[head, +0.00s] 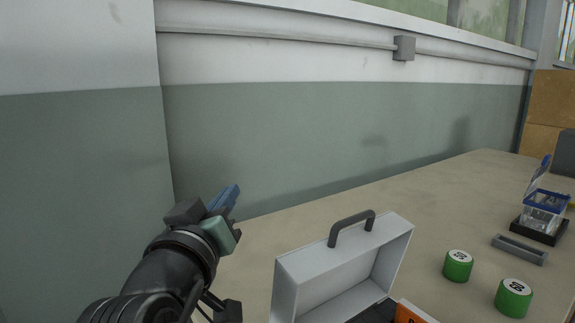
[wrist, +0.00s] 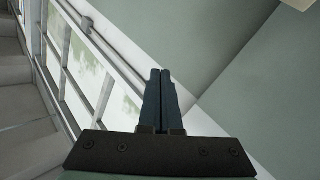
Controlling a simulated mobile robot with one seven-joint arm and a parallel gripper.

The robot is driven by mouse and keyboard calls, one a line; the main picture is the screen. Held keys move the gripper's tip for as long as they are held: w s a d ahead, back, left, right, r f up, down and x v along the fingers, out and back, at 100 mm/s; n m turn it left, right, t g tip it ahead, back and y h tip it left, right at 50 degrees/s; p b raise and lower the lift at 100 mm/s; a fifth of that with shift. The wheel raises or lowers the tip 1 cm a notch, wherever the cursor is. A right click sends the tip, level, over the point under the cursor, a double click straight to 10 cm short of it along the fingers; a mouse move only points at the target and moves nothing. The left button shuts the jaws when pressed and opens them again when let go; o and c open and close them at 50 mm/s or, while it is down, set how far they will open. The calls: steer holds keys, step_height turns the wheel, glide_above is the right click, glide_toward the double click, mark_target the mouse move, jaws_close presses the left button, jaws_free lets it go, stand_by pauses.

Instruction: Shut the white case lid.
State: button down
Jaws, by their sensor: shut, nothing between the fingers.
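The white case (head: 322,284) stands on the table near the bottom middle of the head view. Its lid (head: 394,252) is raised, with a dark grey handle (head: 352,228) at its top edge; the lower part of the case is cut off by the frame. My gripper (head: 228,198) is shut and empty, to the left of the case and a little higher in the picture, apart from it. In the wrist view its blue fingers (wrist: 160,100) are together and point toward the wall and windows. The case is not in the wrist view.
The table (head: 420,195) has free room behind the case. Two green cylinders (head: 458,265) (head: 514,298) stand to its right. Beyond them are a grey bar (head: 519,249) and a clear-and-blue device (head: 545,208) on a black base. An orange item (head: 412,313) lies by the case. A wall (head: 300,140) runs behind.

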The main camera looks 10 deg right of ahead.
step_height(320, 180, down, 3)
steer(key=w+d+g+h+p, duration=0.1)
steer(key=w+g+h+p, duration=0.15)
steer(key=g+p, duration=0.25)
steer(key=s+r+n+g+h+p, duration=0.1)
steer(key=s+r+g+h+p, duration=0.2)
steer(key=s+g+h+p, duration=0.6)
steer(key=shift+g+h, duration=0.25)
steer(key=shift+g, duration=0.35)
steer(key=shift+s+d+p, duration=0.35)
steer(key=shift+d+p, duration=0.15)
steer(key=shift+d, duration=1.3)
steer(key=shift+s+d+p, duration=0.3)
steer(key=shift+d+p, duration=0.25)
steer(key=shift+d, duration=1.25)
steer(key=shift+s+d+p, duration=0.35)
steer(key=shift+d+p, duration=0.15)
steer(key=shift+d, duration=1.3)
